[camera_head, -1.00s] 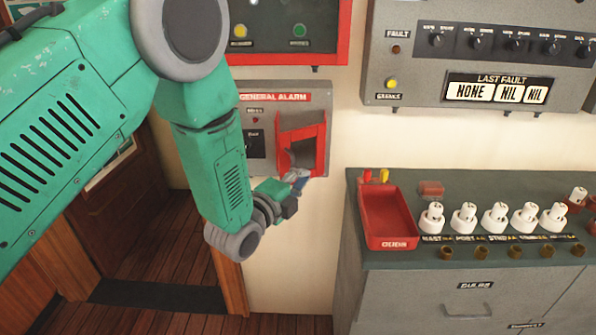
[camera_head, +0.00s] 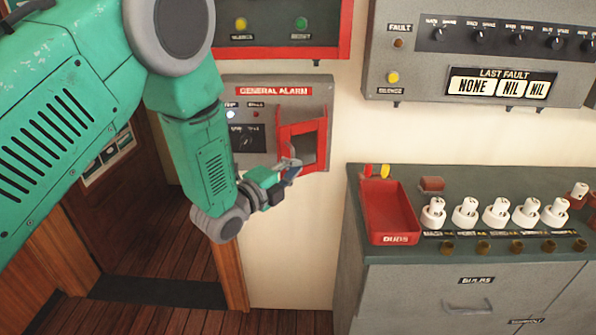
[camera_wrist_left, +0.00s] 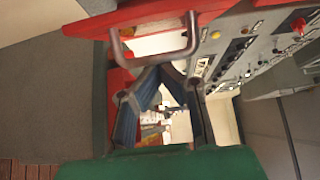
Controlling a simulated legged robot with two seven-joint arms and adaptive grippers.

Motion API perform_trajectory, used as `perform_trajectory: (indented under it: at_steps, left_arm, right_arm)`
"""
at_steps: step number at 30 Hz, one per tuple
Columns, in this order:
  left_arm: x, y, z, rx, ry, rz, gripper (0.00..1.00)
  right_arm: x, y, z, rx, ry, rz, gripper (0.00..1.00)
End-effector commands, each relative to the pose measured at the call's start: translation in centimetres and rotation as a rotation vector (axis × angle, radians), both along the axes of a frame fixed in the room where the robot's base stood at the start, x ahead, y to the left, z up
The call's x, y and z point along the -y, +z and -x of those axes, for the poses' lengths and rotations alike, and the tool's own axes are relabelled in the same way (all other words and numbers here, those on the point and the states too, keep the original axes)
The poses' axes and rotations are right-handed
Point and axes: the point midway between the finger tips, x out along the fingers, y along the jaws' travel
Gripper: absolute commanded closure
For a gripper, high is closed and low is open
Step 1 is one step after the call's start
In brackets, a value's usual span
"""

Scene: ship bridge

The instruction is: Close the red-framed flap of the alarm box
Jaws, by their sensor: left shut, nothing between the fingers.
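The alarm box (camera_head: 262,104) is a grey wall unit labelled GENERAL ALARM. Its red-framed flap (camera_head: 322,142) is at the box's lower right in the head view and seems to stand out from the face; how far is hard to tell. My left gripper (camera_head: 293,168) is shut and empty at the flap's lower left edge, overlapping it in the picture; contact cannot be told. In the left wrist view, a red bar (camera_wrist_left: 240,8) with a bent metal handle (camera_wrist_left: 155,55) lies just beyond my left gripper's fingers (camera_wrist_left: 162,85). My right gripper is not in view.
A grey cabinet (camera_head: 400,300) stands to the right, with a red tray (camera_head: 390,212) and several white bulbs on top. Other panels hang above, including a LAST FAULT panel (camera_head: 440,75). Bare wall (camera_head: 290,240) lies below the alarm box.

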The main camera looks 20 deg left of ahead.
Motion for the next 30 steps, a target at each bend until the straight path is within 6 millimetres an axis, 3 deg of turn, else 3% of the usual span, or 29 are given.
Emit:
perform_trajectory:
  at_steps: [8,22,30]
  left_arm:
    - [-1.4,-0.2,-0.6,0.002,-0.09,-0.003,1.0]
    - [-4.8,-0.3,-3.0,0.002,-0.397,-0.003,1.0]
    - [-5.6,0.0,-3.8,0.0,-0.392,-0.001,1.0]
  right_arm:
    - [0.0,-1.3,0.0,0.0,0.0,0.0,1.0]
    - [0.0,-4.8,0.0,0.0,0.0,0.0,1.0]
    - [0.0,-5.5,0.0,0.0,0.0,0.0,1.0]
